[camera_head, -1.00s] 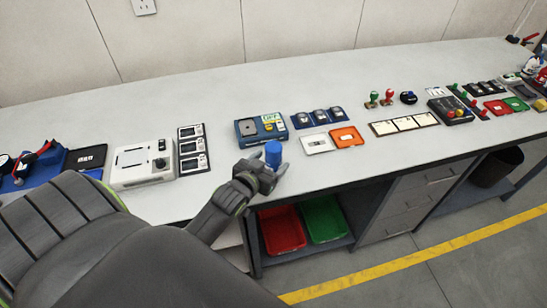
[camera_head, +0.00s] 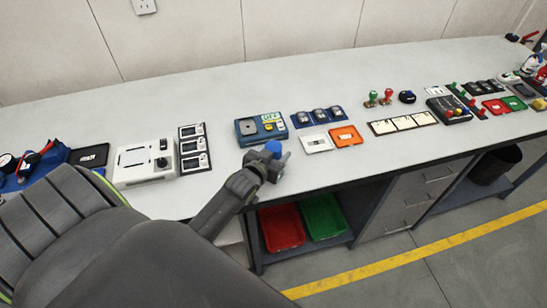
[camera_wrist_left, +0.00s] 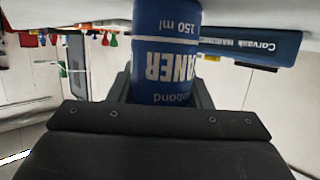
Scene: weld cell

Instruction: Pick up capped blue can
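The blue can (camera_head: 273,148) stands near the front edge of the bench; only its upper part shows in the head view, above my left gripper. My left gripper (camera_head: 268,163) is in front of it, with fingers to either side. In the left wrist view, the can (camera_wrist_left: 165,60) appears upside down with white lettering, between the dark fingers of my left gripper (camera_wrist_left: 162,90). The fingers look spread around it, though contact with its sides is hard to judge. The can's lower part is hidden in the head view. My right gripper is not in view.
A blue device (camera_head: 261,130) lies behind the can on the bench (camera_head: 230,95). A white tray (camera_head: 317,143) and an orange tray (camera_head: 346,136) lie to the right. A white machine (camera_head: 146,162) stands left. Red (camera_head: 281,228) and green (camera_head: 323,218) bins sit below.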

